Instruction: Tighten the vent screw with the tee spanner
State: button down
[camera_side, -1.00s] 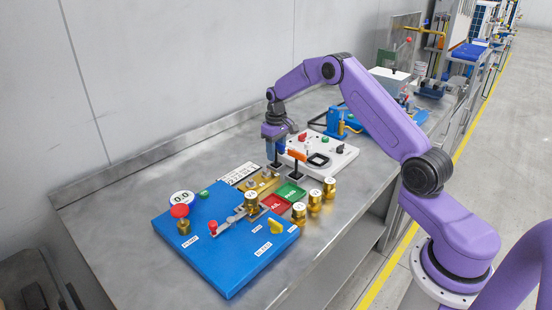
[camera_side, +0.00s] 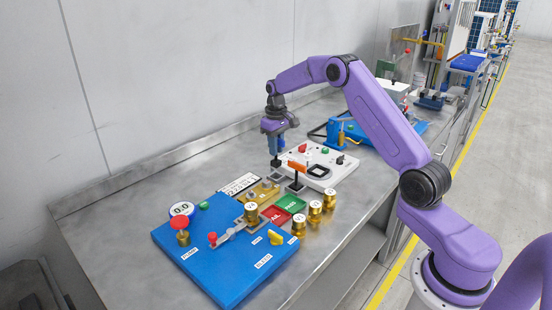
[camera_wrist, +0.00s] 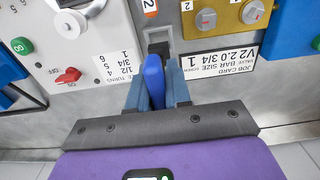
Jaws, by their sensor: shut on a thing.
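My gripper (camera_wrist: 158,95) is shut on a blue handle (camera_wrist: 153,75), which looks like a tee spanner's. In the side view, my gripper (camera_side: 277,145) holds it upright above a grey holder (camera_side: 278,178), with a dark end at the bottom. I cannot tell whether that end is clear of the holder. A second tool with an orange handle (camera_side: 297,166) stands in the adjacent holder. The brass block (camera_side: 263,190) carries two round screws; in the wrist view, a screw (camera_wrist: 205,20) sits by a white label. The vent screw is not marked by name.
A blue pump board (camera_side: 225,250) has a red knob (camera_side: 180,223) and a gauge (camera_side: 181,209). Several brass weights (camera_side: 314,211) stand near green and red trays (camera_side: 291,203). A white control panel (camera_side: 325,170) lies behind the holders. A job card (camera_wrist: 205,61) lies by the brass block.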

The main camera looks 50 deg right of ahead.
notch_tip(320, 180, up, 3)
jog(key=shift+f, duration=0.1)
jog(key=s+a+r+m, duration=0.1)
jog(key=s+a+m, duration=0.25)
jog(key=a, duration=1.05)
jog(key=shift+m, duration=0.25)
jog(key=shift+w+a+f, duration=0.1)
jog(key=shift+w+f, duration=0.05)
jog(key=shift+f, duration=0.6)
jog(key=shift+w+a+f, duration=0.1)
jog(key=shift+w+f, duration=0.1)
jog(key=shift+f, duration=0.6)
jog(key=shift+w+a+f, duration=0.1)
jog(key=shift+w+f, duration=0.05)
jog(key=shift+f, duration=0.6)
jog(key=shift+f, duration=0.95)
jog(key=shift+m, duration=1.3)
